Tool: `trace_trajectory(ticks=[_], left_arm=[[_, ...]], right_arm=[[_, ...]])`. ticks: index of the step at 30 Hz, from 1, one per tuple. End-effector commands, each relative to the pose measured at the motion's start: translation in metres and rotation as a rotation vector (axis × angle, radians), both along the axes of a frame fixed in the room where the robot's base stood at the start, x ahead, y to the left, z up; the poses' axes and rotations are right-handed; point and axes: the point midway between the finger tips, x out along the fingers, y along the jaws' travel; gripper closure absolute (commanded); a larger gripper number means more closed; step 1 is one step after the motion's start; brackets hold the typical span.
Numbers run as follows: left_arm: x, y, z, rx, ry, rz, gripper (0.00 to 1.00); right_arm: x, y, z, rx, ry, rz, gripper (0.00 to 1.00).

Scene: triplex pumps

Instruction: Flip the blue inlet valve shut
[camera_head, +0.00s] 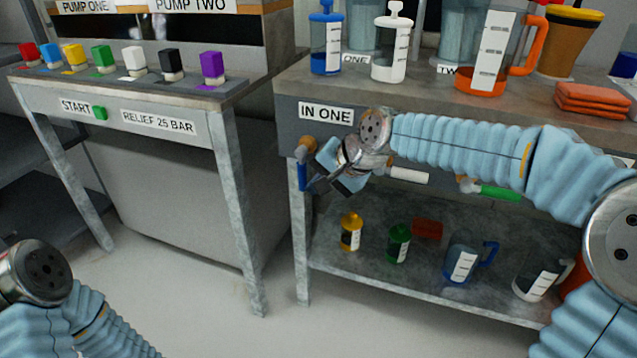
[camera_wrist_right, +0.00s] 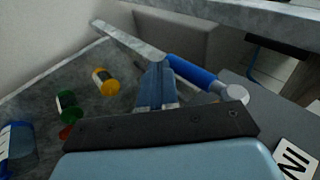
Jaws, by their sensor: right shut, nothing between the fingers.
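The blue inlet valve handle (camera_head: 302,177) hangs downward from its pivot at the left end of the bench front, below and left of the "IN ONE" label (camera_head: 325,113). In the right wrist view the blue handle (camera_wrist_right: 192,73) runs from a pale round hub (camera_wrist_right: 236,94) toward the fingertips. My right gripper (camera_head: 314,186) is shut and empty, its tips just right of the handle. It also shows in the right wrist view (camera_wrist_right: 158,68), its tips close to the handle's free end; I cannot tell if they touch. My left gripper is out of view.
A white handle (camera_head: 408,175) and a green handle (camera_head: 499,192) lie level along the bench front to the right. The lower shelf (camera_head: 330,252) holds several bottles and jugs. A bench leg (camera_head: 301,250) stands below the blue handle. Open floor lies to the left.

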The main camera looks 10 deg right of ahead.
Motion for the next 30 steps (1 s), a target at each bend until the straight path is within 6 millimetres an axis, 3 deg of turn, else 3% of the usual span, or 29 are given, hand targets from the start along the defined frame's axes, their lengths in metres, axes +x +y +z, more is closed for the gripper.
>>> trace_trajectory(ticks=[11,24,30], left_arm=[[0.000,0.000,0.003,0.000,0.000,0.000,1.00],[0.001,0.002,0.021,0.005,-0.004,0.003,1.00],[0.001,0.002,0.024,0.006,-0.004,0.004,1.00]], right_arm=[[-0.006,-0.005,0.011,0.000,-0.003,-0.002,1.00],[-0.053,-0.043,0.084,0.000,-0.003,-0.002,1.00],[-0.066,-0.053,0.102,0.001,-0.001,-0.001,1.00]])
